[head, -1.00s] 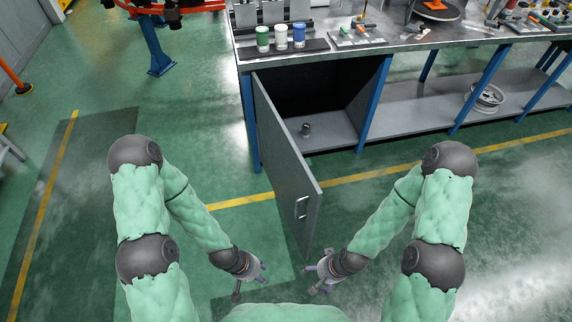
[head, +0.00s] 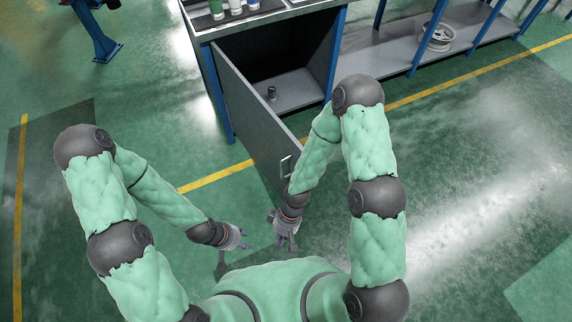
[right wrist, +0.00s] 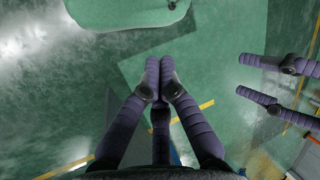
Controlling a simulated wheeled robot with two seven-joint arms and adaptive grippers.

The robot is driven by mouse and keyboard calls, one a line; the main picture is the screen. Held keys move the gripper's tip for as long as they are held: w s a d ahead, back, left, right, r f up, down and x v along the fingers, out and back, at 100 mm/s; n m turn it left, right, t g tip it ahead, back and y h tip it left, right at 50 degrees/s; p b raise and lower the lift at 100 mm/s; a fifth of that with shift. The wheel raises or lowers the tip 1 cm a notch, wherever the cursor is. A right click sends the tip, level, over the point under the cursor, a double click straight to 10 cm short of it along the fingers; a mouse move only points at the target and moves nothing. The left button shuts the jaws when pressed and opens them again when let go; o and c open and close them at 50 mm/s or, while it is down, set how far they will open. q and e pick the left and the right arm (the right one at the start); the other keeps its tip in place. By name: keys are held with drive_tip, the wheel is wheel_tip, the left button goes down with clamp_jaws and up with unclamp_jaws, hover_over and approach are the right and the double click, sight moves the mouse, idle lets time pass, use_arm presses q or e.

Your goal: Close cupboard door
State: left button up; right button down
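The grey cupboard door (head: 252,115) stands open in the head view, swung out towards me from the left side of the cupboard under the workbench. Its metal handle (head: 286,166) is near the door's free edge, partly hidden by my right forearm.
The cupboard inside (head: 292,92) is dark and holds a small metal part (head: 271,92). A blue-legged bench with a lower shelf (head: 388,50) runs right, carrying a wheel rim (head: 436,37). Open green floor with a yellow line (head: 217,176) lies left of the door.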

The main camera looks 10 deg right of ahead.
use_arm(q)
wheel_tip(320, 180, up, 6)
drive_tip(key=p, duration=0.5)
use_arm(e)
drive_tip(key=w+a+r+n+t+h, duration=0.3)
drive_tip(key=w+r+n+t+h, duration=0.4)
drive_tip(key=w+r+n+h, duration=0.65)
use_arm(q)
drive_tip(key=shift+f+b, duration=1.95)
drive_tip(key=shift+f, duration=0.1)
use_arm(e)
drive_tip(key=w+d+f+n+y, duration=0.2)
drive_tip(key=w+d+f, duration=0.4)
drive_tip(key=d, duration=0.4)
drive_tip(key=shift+w+d+f+n, duration=0.25)
drive_tip(key=shift+w+f+n, duration=0.05)
drive_tip(key=shift+f+n, duration=0.1)
drive_tip(key=shift+d, duration=0.1)
